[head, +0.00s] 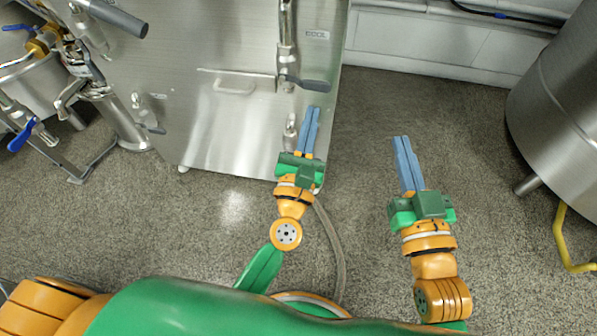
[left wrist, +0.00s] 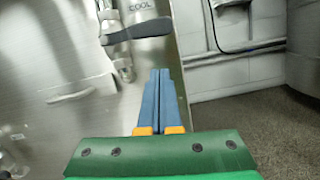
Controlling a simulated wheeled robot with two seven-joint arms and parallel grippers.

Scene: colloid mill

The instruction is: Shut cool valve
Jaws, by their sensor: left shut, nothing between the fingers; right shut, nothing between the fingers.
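The cool valve (head: 303,83) has a dark grey lever and sits on a vertical steel pipe on the front of a steel cabinet (head: 225,125), below a label reading COOL (head: 316,35). The lever points to the right, roughly level. It also shows in the left wrist view (left wrist: 140,31), above my fingertips. My left gripper (head: 314,108) is shut and empty, just below the lever in the head view, apart from it as far as I can tell. My right gripper (head: 401,138) is shut and empty, over the floor right of the cabinet.
A second valve fitting (head: 291,133) sits low on the cabinet, beside my left fingers. A cabinet handle (head: 234,86) is to the left. Pipes with blue-handled valves (head: 22,135) stand at far left. A large steel tank (head: 560,110) stands right.

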